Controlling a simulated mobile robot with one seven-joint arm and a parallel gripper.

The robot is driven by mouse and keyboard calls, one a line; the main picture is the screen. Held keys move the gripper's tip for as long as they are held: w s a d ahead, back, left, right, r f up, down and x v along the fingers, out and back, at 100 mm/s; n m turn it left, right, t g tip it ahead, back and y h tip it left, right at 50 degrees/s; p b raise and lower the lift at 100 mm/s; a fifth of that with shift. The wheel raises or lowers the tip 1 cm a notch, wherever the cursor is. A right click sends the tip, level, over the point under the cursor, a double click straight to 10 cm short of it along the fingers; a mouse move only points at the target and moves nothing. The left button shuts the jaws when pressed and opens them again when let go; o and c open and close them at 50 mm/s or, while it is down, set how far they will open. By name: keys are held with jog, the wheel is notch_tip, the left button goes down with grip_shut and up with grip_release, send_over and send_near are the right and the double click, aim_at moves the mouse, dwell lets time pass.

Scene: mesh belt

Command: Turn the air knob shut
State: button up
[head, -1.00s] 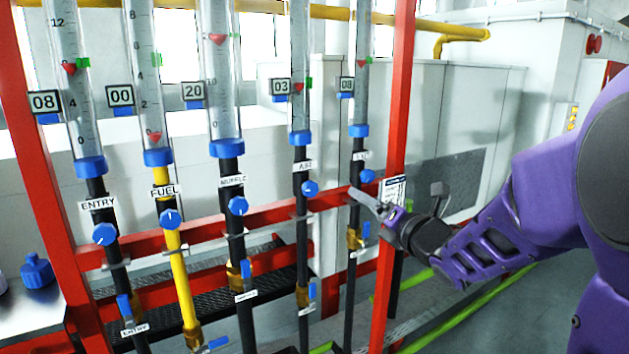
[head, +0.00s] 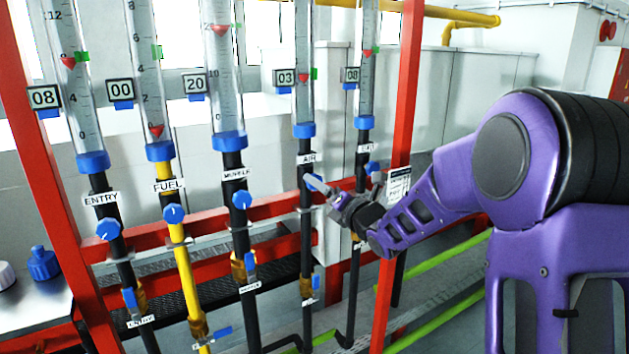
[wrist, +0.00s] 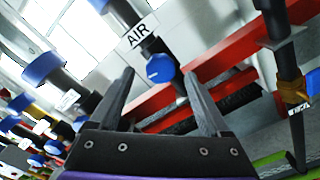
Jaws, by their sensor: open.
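The blue air knob (wrist: 160,68) sits on the black pipe under the AIR label (wrist: 142,32), between and beyond my fingertips in the wrist view. In the head view, the AIR label (head: 309,158) shows on the fourth pipe, and the knob (head: 308,179) is partly hidden by my gripper. My gripper (head: 318,184) is open and comes in from the right. In the wrist view its two fingers (wrist: 160,72) stand apart with nothing held. Whether a finger touches the knob cannot be told.
The fuel knob (head: 174,214), the entry knob (head: 108,229) and the muffle knob (head: 241,200) are to the left on neighbouring pipes. A red upright (head: 401,130) with a white tag stands close to my forearm. Red crossbars run behind the pipes.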

aim_at(314, 190)
jog(key=shift+x, duration=1.9)
grip_shut()
